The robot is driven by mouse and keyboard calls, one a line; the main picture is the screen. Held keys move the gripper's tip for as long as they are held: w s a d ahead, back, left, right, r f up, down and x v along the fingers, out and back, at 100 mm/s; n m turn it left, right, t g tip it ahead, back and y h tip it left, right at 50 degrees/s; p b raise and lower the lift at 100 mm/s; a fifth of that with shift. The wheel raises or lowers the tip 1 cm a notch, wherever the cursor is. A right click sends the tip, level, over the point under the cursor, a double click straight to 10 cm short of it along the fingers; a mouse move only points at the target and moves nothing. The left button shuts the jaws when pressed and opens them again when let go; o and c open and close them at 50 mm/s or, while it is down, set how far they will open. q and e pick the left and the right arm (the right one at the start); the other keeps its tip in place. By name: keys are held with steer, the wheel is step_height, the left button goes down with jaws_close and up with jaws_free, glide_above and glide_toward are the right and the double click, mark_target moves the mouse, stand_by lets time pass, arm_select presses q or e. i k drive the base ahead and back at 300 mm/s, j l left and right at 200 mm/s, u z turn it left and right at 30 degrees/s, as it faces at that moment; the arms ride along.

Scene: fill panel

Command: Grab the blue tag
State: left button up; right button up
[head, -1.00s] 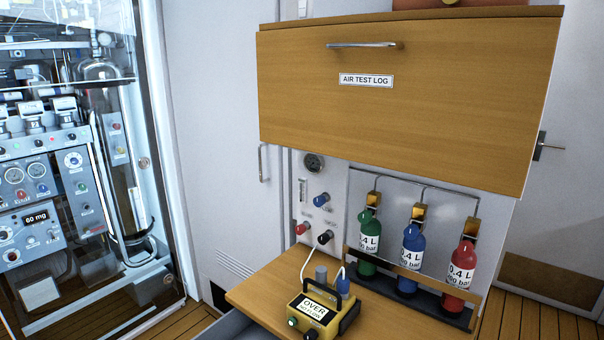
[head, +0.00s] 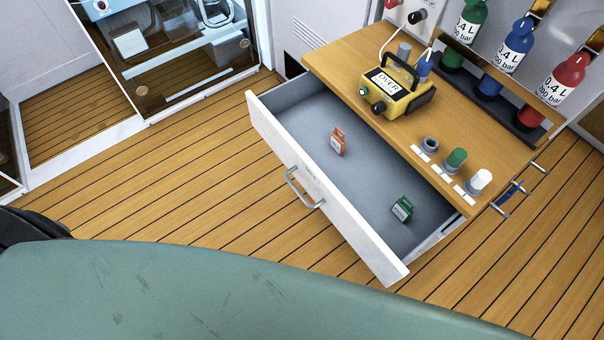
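An open drawer (head: 264,115) under the wooden desk holds an orange tag (head: 338,141) and a green tag (head: 402,209), lying apart on its grey floor. I see no blue tag in the drawer. A small blue thing (head: 516,188) shows at the desk's right side among metal rods; it is partly hidden and too small to tell whether it is the blue tag. Neither of my grippers is in view.
On the desk top (head: 350,52) stand a yellow meter (head: 402,98), a green plug (head: 456,160) and a white plug (head: 479,181). Green, blue (head: 514,45) and red bottles stand in a rack behind. The plank floor (head: 190,185) left of the drawer is clear.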

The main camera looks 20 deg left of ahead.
mark_target(512, 191)
steer(key=z, duration=1.2)
